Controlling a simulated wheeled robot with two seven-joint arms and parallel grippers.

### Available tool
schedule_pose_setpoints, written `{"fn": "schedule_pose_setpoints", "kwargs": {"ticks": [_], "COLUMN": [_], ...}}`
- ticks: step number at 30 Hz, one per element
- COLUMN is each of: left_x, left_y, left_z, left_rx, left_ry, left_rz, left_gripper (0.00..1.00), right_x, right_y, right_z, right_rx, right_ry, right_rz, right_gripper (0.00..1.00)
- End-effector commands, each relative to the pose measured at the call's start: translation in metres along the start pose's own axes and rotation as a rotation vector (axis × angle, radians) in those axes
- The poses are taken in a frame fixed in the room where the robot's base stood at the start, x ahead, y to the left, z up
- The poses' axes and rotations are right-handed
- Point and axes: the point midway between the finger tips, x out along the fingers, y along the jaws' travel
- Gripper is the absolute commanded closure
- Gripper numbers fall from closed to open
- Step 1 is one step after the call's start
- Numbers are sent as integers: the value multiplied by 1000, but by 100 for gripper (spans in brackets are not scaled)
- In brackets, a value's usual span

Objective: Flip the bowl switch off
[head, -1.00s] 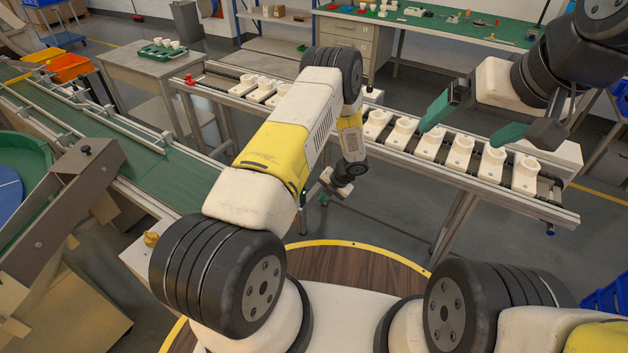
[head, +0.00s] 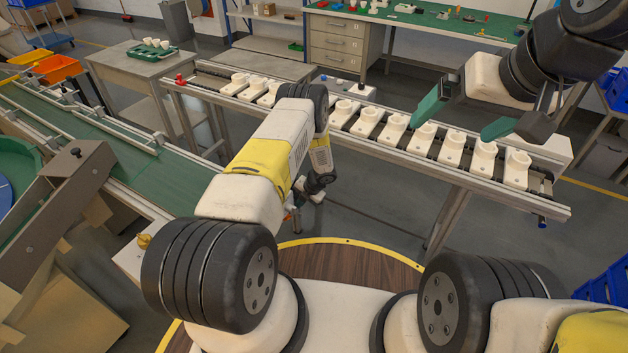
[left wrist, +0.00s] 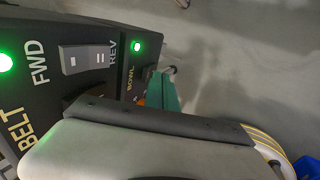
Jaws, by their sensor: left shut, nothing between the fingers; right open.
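The dark control panel (left wrist: 85,35) fills the upper left of the left wrist view. It carries a grey belt rocker (left wrist: 88,58) between FWD and REV. The BOWL label (left wrist: 130,84) is to its right, with a lit green lamp (left wrist: 137,47) above. The bowl switch itself is hidden or cannot be made out; a small orange patch shows beside the fingers. My left gripper (left wrist: 163,92) is shut and empty, its green fingertips beside the BOWL label; touching cannot be told. In the head view my left arm mostly hides it. My right gripper (head: 465,116) is open and empty above the socket rail.
A rail with several white sockets (head: 452,150) crosses ahead under my right gripper. A workbench (head: 420,28) stands at the back. Open floor lies between rail and base.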

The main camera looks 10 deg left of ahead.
Motion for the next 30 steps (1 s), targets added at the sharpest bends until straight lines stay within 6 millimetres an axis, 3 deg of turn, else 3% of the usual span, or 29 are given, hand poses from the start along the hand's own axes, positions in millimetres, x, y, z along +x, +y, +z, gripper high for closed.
{"fn": "schedule_pose_setpoints", "kwargs": {"ticks": [30], "left_x": [-6], "left_y": [15], "left_z": [0], "left_rx": [0], "left_ry": [0], "left_rz": [3], "left_gripper": [100], "right_x": [0], "right_y": [0], "right_z": [0], "right_rx": [0], "right_ry": [0], "right_rz": [0], "right_gripper": [0]}}
